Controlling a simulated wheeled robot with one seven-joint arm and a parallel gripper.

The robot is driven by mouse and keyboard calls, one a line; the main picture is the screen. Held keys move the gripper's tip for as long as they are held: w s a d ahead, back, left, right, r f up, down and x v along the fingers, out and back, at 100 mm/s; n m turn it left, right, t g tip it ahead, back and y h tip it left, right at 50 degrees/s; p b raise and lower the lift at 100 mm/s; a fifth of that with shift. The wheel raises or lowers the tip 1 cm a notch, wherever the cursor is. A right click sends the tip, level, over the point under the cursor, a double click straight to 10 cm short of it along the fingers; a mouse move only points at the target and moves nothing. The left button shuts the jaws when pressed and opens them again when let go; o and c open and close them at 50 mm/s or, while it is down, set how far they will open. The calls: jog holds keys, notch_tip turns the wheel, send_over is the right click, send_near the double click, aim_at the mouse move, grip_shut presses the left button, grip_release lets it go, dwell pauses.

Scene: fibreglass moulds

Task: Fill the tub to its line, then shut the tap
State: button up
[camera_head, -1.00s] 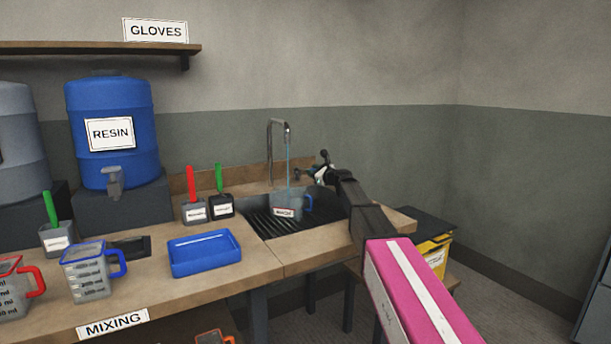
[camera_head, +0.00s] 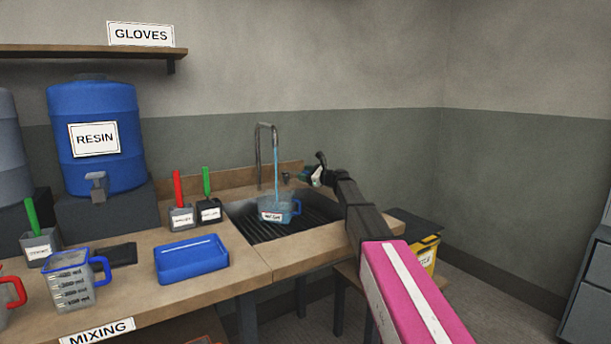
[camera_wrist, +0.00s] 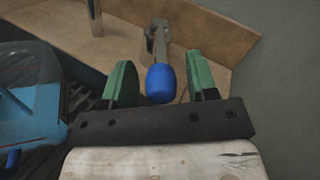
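The tub (camera_head: 279,216), clear with a blue handle and a white label, stands in the sink under the spout of the tap (camera_head: 259,150). A thin stream of water runs into it, and its contents look bluish. I cannot make out its line. In the wrist view the tub (camera_wrist: 38,112) is cut off at the left, with blue water in it. The tap's lever, with a blue knob (camera_wrist: 161,84), is between the green fingers of my gripper (camera_wrist: 161,68). The fingers are open, with a gap on both sides of the knob. My gripper (camera_head: 311,176) is right of the spout in the head view.
The sink (camera_head: 262,232) has a dark ribbed floor. A blue tray (camera_head: 191,262), a blue-handled jug (camera_head: 72,285) and small pots with red and green sticks stand on the bench left of it. A blue resin drum (camera_head: 97,165) stands behind. A yellow bin (camera_head: 428,255) stands right.

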jog(key=v, duration=1)
jog(key=shift+s+d, duration=0.2)
jog(key=shift+d, duration=0.15)
